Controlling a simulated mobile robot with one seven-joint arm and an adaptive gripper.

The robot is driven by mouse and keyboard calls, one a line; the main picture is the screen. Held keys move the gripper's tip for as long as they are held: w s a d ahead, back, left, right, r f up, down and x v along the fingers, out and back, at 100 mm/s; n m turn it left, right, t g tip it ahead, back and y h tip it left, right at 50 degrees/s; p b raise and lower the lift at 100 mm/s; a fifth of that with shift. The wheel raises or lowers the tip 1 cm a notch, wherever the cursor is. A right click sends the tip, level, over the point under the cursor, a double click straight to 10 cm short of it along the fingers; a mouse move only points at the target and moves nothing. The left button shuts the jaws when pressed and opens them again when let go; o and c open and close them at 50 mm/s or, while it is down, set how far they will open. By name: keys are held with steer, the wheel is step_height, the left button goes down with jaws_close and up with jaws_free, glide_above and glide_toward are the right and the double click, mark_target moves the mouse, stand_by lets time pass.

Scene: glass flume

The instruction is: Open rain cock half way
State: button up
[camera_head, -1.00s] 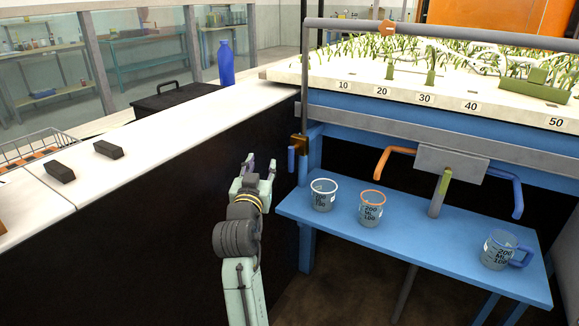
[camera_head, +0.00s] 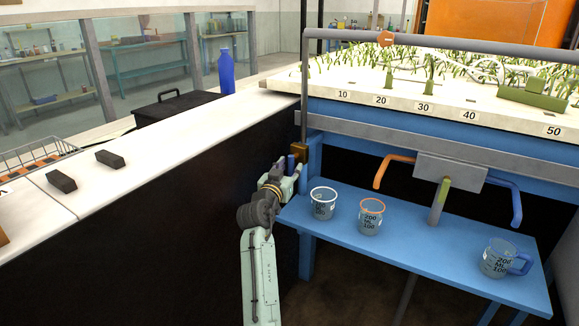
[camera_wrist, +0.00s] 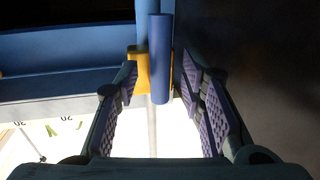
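The rain cock is a brass valve body (camera_head: 299,152) on the grey upright pipe at the flume's left end. Its blue lever (camera_wrist: 160,58) hangs down in front of the brass and shows upright in the wrist view. My gripper (camera_head: 288,166) is at the cock in the head view and covers most of the lever there. In the wrist view my gripper (camera_wrist: 160,88) is open, with one finger on each side of the lever. Gaps show between the finger pads and the lever.
A blue shelf (camera_head: 440,255) below the flume bears a white-rimmed cup (camera_head: 323,204), an orange-rimmed cup (camera_head: 370,217) and a blue-handled jug (camera_head: 497,260). A grey block with orange (camera_head: 393,164) and blue (camera_head: 516,205) handles is to the right. The white counter (camera_head: 150,145) is at the left.

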steer(key=shift+w+d, duration=0.1)
steer(key=shift+w, duration=0.15)
steer(key=shift+c, duration=0.5)
jaws_close()
stand_by(0.4)
